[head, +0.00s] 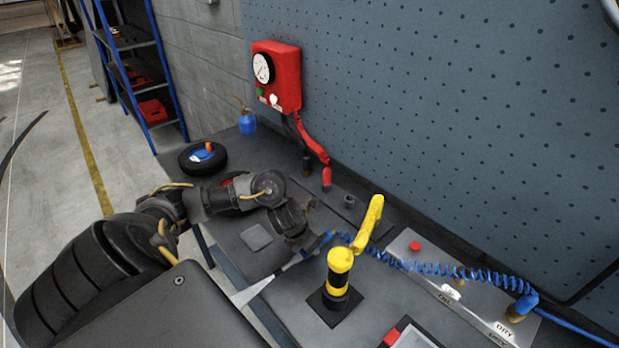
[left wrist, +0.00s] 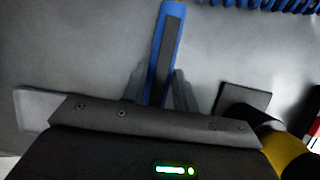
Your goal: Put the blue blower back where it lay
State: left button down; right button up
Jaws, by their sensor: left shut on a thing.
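The blue blower (head: 326,239) is in my left gripper (head: 312,240), over the grey bench top. In the left wrist view, the fingers of my left gripper (left wrist: 158,88) are shut on its blue and black body (left wrist: 168,50), which points away from the wrist. A blue coiled hose (head: 460,272) runs from near the blower to the right; it also shows at the top of the left wrist view (left wrist: 270,4). The gripper hides part of the blower. I cannot tell whether the blower touches the bench. My right gripper is not in view.
A yellow and black upright tool (head: 340,272) stands on a black square base close to the gripper. A yellow handle (head: 367,224) is behind it. A metal panel (head: 410,247) with a red button lies right. A black ring (head: 190,163) and blue bottle (head: 247,124) stand farther back.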

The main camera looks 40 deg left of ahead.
pick_arm(q)
jog(key=shift+f+b, duration=0.35)
dwell(0.6)
jog(key=c, duration=1)
grip_release()
jog(key=p+v, duration=0.2)
jog(key=v, duration=0.9)
jog(key=shift+f, duration=0.1)
jog(key=shift+s, duration=0.1)
